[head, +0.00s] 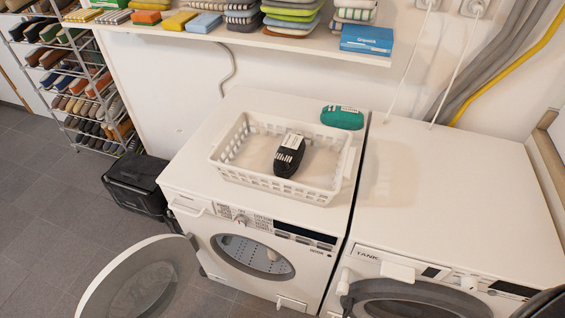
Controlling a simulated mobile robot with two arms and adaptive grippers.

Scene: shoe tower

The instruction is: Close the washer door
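The left washer (175,180) is white, with a knob and a dark display on its front panel. Its round door (97,287) is swung wide open to the left, with a pale rim and see-through glass, and is cut off by the bottom edge. The drum opening (253,256) is uncovered and shows the metal drum with holes inside. Neither of my grippers shows in the head view. A dark rounded part at the bottom right corner is too cut off to identify.
A white basket (225,170) with a black shoe (289,157) stands on the washer, near a green item (342,118). A second machine (450,190) stands close on the right. A black box (138,184) is behind the open door. Grey floor (50,215) is free at left.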

